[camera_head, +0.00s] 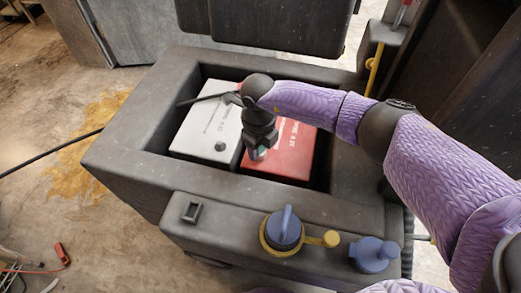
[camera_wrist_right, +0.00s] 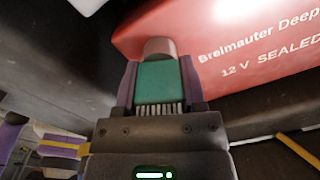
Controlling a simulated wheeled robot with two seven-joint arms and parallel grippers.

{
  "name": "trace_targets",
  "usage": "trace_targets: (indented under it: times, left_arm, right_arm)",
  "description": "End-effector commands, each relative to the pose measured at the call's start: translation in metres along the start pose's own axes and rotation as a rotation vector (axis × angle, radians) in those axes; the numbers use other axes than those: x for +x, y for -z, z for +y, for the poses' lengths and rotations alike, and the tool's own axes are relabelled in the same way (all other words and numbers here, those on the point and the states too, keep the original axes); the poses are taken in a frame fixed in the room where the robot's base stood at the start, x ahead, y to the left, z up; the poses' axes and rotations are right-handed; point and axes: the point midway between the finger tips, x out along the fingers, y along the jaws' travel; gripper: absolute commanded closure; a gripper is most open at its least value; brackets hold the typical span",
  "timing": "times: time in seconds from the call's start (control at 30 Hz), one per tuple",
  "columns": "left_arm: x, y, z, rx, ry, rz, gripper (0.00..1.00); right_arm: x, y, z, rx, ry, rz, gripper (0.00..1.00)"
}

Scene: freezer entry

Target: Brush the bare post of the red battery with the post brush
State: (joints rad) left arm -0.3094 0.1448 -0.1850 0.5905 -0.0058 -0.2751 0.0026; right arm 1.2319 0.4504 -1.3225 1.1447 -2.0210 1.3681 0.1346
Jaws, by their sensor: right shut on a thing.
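The red battery (camera_head: 290,150) sits in the dark tray, to the right of a white battery (camera_head: 208,125). My right gripper (camera_head: 260,153) reaches over the red battery's left front part, pointing down. In the right wrist view the fingers (camera_wrist_right: 157,85) are shut on a teal block, the post brush (camera_wrist_right: 156,82), with pale bristle-like teeth at its near end. A grey-pink rounded end (camera_wrist_right: 158,48) shows beyond it, against the red battery (camera_wrist_right: 240,45); I cannot tell whether it is brush or post. The bare post is otherwise hidden. My left gripper is not in view.
The dark tray's thick rim (camera_head: 130,150) surrounds both batteries. A black cable end (camera_head: 205,98) lies over the white battery. A blue cap with a yellow ring (camera_head: 283,230) and another blue cap (camera_head: 374,254) stand on the front ledge. A dark panel rises behind.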

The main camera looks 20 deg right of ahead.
Motion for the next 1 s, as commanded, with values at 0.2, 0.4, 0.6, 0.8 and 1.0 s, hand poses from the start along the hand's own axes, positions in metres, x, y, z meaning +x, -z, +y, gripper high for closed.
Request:
trace_targets:
  times: [0.2, 0.4, 0.6, 0.8, 1.0]
  left_arm:
    - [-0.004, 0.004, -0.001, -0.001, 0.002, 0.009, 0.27]
    - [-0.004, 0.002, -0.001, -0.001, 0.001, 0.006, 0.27]
    - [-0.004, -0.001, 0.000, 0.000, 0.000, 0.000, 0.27]
    - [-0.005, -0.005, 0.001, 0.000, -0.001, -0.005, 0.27]
    - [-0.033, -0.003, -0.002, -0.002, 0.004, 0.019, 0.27]
  right_arm:
    - [0.001, 0.001, 0.001, 0.089, -0.001, 0.003, 1.00]
    - [0.002, 0.000, 0.001, 0.087, -0.001, 0.002, 0.39]
    - [0.001, 0.000, 0.001, 0.086, -0.001, 0.001, 0.06]
    - [-0.002, 0.000, 0.000, 0.086, -0.001, 0.000, 0.06]
    - [-0.051, -0.001, 0.000, 0.086, 0.004, -0.007, 0.06]
